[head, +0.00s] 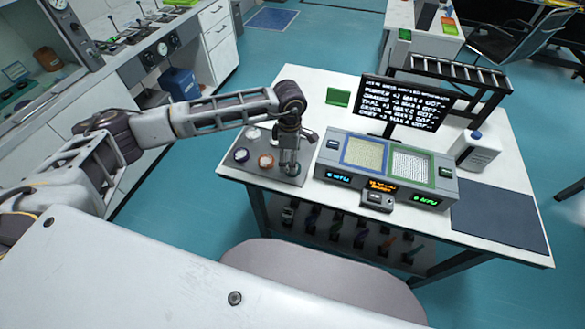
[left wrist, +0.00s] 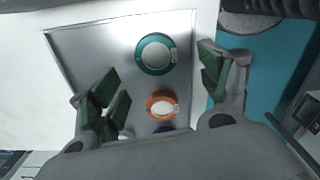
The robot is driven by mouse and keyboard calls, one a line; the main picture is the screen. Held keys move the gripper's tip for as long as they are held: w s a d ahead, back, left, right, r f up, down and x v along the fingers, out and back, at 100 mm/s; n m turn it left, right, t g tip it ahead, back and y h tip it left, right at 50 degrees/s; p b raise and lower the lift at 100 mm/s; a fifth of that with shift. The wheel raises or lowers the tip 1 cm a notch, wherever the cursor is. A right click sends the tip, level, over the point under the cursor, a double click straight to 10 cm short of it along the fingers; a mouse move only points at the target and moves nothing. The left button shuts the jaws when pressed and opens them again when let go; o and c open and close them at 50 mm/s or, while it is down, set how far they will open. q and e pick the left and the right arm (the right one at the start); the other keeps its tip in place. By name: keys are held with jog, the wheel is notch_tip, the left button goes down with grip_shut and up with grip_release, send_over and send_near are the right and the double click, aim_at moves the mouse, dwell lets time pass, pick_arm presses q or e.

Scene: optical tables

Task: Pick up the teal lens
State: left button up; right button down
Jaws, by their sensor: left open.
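The teal lens (left wrist: 155,54) shows in the left wrist view as a teal ring with a pale centre and a small label. It lies on a grey tray (left wrist: 85,50), above the orange lens (left wrist: 161,105) in that picture. In the head view the teal lens (head: 241,155) is at the tray's left front corner. My left gripper (left wrist: 158,85) is open and points down over the tray, with its green-padded fingers apart and nothing held. In the head view my left gripper (head: 289,168) is at the tray's right part, to the right of the teal lens. My right gripper is out of view.
The orange lens (head: 266,161) sits just right of the teal one. A purple lens (left wrist: 163,129) is mostly hidden by my gripper. Another lens (head: 253,134) lies farther back. A grey console (head: 330,165) stands right of the tray, with a monitor (head: 405,103) behind it.

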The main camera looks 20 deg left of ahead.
pick_arm(q)
jog(key=shift+f, duration=0.1)
jog(key=shift+d+f+p, duration=0.1)
jog(key=shift+f+p, duration=0.2)
jog(key=shift+f, duration=0.2)
jog(key=f, duration=0.2)
jog(key=shift+w+d+f+p, duration=0.1)
jog(key=shift+w+f+p, duration=0.1)
jog(key=shift+f+p, duration=0.2)
jog(key=shift+f, duration=0.6)
jog(key=shift+c, duration=0.2)
jog(key=c, duration=1.1)
jog(key=shift+r, duration=0.1)
